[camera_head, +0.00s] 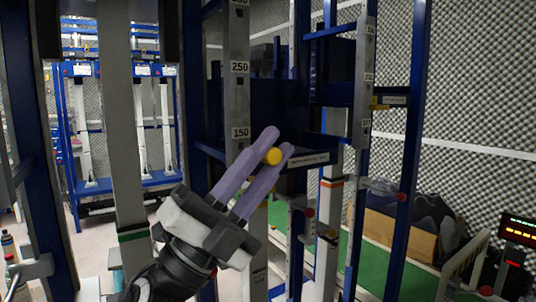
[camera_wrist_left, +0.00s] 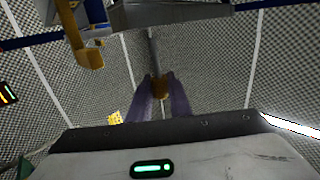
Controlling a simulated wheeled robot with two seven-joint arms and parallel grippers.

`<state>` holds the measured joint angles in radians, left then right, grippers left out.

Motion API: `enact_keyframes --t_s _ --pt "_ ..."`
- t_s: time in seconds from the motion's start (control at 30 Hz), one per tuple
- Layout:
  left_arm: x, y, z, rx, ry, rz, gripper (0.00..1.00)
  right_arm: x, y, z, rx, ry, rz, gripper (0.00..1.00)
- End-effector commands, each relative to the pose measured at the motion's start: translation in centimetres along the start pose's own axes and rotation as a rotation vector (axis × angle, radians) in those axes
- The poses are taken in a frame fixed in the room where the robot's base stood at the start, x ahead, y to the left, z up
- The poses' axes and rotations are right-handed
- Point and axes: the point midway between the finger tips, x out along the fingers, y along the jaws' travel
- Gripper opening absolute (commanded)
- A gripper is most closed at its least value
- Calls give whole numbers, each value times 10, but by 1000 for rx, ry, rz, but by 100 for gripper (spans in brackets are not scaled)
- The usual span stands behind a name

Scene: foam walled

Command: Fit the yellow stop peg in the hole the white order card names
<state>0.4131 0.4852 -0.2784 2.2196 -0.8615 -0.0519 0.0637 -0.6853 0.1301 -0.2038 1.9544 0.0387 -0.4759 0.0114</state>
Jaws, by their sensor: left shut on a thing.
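My left gripper (camera_head: 278,142) comes up from the lower middle of the head view, its two purple fingers shut on the yellow stop peg (camera_head: 272,156). The peg's round yellow end shows between the fingertips, in front of the rack. In the left wrist view the peg (camera_wrist_left: 160,88) shows as a dull yellow piece between the fingers, with a grey bar beyond it. A grey upright (camera_head: 238,100) with white number plates such as 250 and 150 stands just behind the gripper. I cannot tell whether the peg touches it. A white label (camera_head: 308,158) sits right of the fingertips; its print is unreadable.
Another grey upright (camera_head: 363,90) with small plates stands to the right, beside blue frame posts (camera_head: 407,140). A cardboard box (camera_head: 400,228) with dark bags stands by the foam wall. A display (camera_head: 518,229) is at far right. Green floor (camera_head: 415,285) shows between.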

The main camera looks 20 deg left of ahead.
Motion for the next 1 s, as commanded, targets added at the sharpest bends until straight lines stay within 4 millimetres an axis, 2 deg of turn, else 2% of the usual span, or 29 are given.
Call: enact_keyframes --t_s 0.67,1.0 --pt "0 0 0 1 0 0 0 -1 0 -4 0 7 -1 31" --pt "0 0 8 1 -1 0 0 0 -1 -2 0 6 -1 31"
